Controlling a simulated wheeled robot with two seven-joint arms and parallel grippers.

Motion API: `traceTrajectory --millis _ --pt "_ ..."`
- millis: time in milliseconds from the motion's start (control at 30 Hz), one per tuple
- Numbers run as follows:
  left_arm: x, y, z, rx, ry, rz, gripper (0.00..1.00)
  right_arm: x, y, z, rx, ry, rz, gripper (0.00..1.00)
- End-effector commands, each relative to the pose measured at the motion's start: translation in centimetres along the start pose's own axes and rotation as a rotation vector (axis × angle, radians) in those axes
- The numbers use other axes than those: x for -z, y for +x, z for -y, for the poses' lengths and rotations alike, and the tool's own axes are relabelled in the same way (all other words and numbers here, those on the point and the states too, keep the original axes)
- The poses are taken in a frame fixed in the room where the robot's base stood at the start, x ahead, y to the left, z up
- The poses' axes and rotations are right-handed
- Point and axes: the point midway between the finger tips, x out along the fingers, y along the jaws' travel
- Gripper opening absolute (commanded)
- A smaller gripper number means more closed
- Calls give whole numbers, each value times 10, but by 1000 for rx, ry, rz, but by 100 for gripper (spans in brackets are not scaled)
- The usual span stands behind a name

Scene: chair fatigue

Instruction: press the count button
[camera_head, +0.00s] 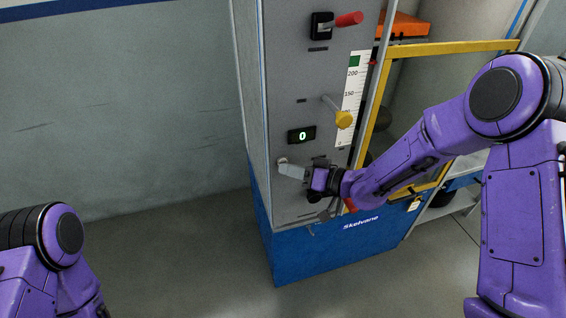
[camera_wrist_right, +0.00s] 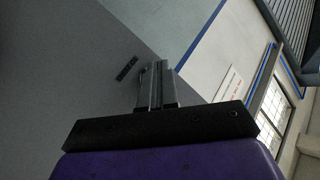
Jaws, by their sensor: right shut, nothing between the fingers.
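The tall grey control cabinet (camera_head: 285,80) stands on a blue base in the head view. A small black counter display (camera_head: 301,134) on its face reads 0. My right gripper (camera_head: 285,166) is shut and empty, its fingertips at the cabinet's face just below and left of the display. In the right wrist view the closed fingers (camera_wrist_right: 157,82) point at the grey panel. I cannot make out the count button clearly; the fingertips may cover it. I cannot tell whether they touch the panel. Only part of my left arm shows at lower left.
A red-handled switch (camera_head: 348,19) and a yellow-knobbed lever (camera_head: 343,119) project from the cabinet above the display. A scale strip (camera_head: 354,90) runs along its right side. A yellow frame (camera_head: 440,48) stands right of it. The floor at left is clear.

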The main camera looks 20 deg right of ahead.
Motion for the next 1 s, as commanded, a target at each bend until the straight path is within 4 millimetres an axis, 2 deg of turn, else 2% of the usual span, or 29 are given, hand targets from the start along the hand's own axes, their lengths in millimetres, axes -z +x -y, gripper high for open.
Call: traceTrajectory --millis 267,567,1000 --pt "2 -5 0 0 0 0 43 -6 -10 7 -1 1 -1 0" --pt "2 -5 0 0 0 0 43 -7 -11 8 -1 1 0 0" --pt "6 -13 1 0 0 0 43 -28 -40 30 0 2 0 0"
